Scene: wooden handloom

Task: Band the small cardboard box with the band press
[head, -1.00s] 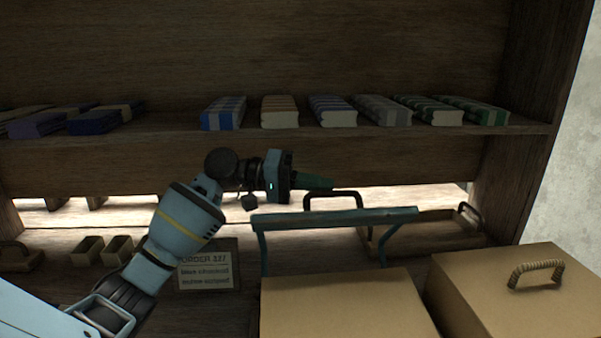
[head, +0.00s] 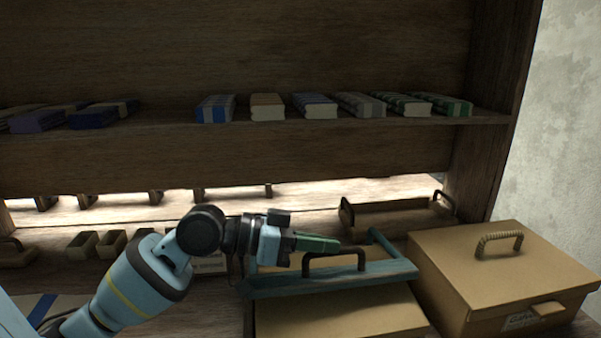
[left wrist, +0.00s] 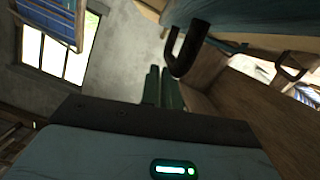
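The band press shows as a teal frame (head: 330,281) with a dark handle (head: 348,256). It lies lowered, nearly level, over the small cardboard box (head: 340,318), whose plain tan surface shows below the front bar. I cannot tell whether frame and box touch. My left gripper (head: 320,243) is at the handle, its green fingers close together with only a narrow gap. In the left wrist view the dark handle (left wrist: 187,48) stands just beside and beyond the fingertips (left wrist: 162,72), not between them. Whether they touch it is unclear. My right gripper is out of view.
A larger tan box (head: 500,270) with a rope handle stands close on the right. A wooden tray (head: 400,215) lies behind the press. Small open boxes (head: 112,243) stand at the left, and a shelf with folded cloths (head: 314,106) runs above.

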